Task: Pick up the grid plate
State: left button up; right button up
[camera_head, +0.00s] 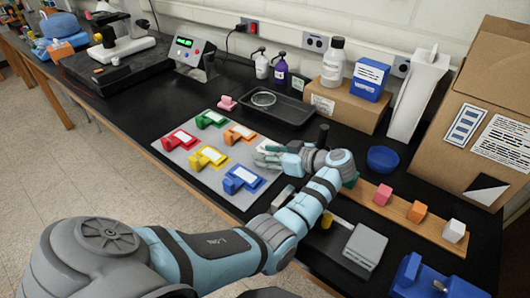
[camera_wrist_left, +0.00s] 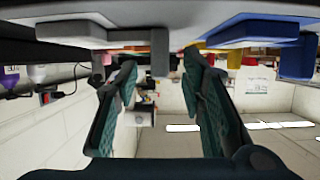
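Nothing in view is clearly marked as the grid plate. A flat grey plate (camera_head: 188,152) lies on the black bench with red, green, orange, yellow and blue handled blocks on it. My left gripper (camera_head: 270,152) is low at the plate's right end and covers part of a pale grey piece there. In the left wrist view, upside down, a grey handled block (camera_wrist_left: 80,33) shows above the fingers. My left gripper (camera_wrist_left: 163,62) is open there, with the block's tab between the fingertips, no clear contact. My right gripper is not in view.
A blue block (camera_head: 242,179) is close beside the gripper. A black tray (camera_head: 286,108) and blue bowl (camera_head: 382,159) stand behind. A wooden strip (camera_head: 396,206) with small cubes and a grey box (camera_head: 365,246) are to the right. Bare bench lies left of the plate.

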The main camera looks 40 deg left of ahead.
pick_arm(q)
jog(key=shift+a+f, duration=0.1)
jog(key=shift+a, duration=0.05)
grip_shut()
